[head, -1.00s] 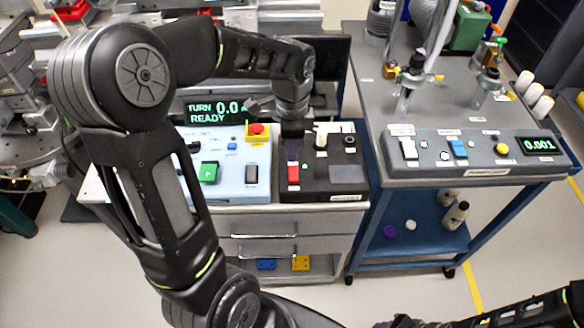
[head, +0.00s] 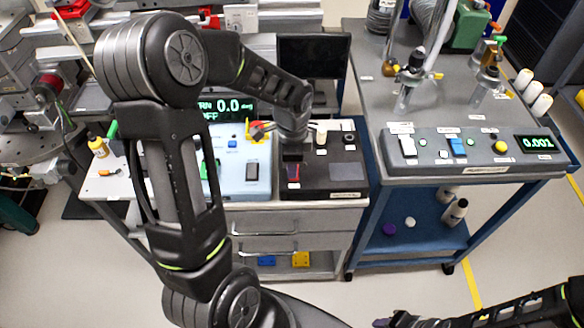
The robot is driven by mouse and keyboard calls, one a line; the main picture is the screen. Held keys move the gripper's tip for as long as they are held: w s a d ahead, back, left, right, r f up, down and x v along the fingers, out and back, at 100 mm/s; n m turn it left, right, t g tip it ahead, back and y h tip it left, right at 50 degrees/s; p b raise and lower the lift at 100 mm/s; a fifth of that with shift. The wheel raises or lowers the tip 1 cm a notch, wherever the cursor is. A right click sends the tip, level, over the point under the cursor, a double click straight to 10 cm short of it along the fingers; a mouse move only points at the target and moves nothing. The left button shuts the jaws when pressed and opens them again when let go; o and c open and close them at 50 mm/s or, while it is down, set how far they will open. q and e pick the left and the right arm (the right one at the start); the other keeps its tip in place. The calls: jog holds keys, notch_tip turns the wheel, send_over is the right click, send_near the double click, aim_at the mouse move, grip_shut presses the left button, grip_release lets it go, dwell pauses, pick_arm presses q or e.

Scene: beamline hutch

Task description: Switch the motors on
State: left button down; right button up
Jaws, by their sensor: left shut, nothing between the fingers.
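A black switch panel (head: 345,188) on the drawer cabinet carries a red rocker switch (head: 293,174), now dark red. My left gripper (head: 292,158) is shut and empty, pointing down just over this rocker; I cannot tell whether it touches. A light blue panel (head: 233,184) beside it has a green switch (head: 204,170), partly hidden by my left arm, a dark rocker (head: 251,172) and a red stop button (head: 256,130) on yellow. The display (head: 231,107) behind reads 0.0 and OFF, its left part hidden. My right gripper (head: 383,322) is barely in view at the bottom edge.
A grey bench (head: 375,110) on the right has a sloped panel (head: 475,168) with a white switch, a blue switch and a yellow button. A dark monitor (head: 314,62) stands behind the cabinet. A yellow bottle (head: 97,146) stands at the left. The floor in front is clear.

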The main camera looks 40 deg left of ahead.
jog(key=shift+r, duration=0.1)
pick_arm(q)
jog(key=shift+w+a+r, duration=0.15)
jog(key=shift+w+a, duration=0.05)
jog(key=shift+w, duration=0.1)
jog(key=shift+w+a+p, duration=0.25)
jog(key=shift+w+p, duration=0.05)
pick_arm(e)
jog(key=shift+r, duration=0.2)
pick_arm(q)
jog(key=shift+r, duration=0.15)
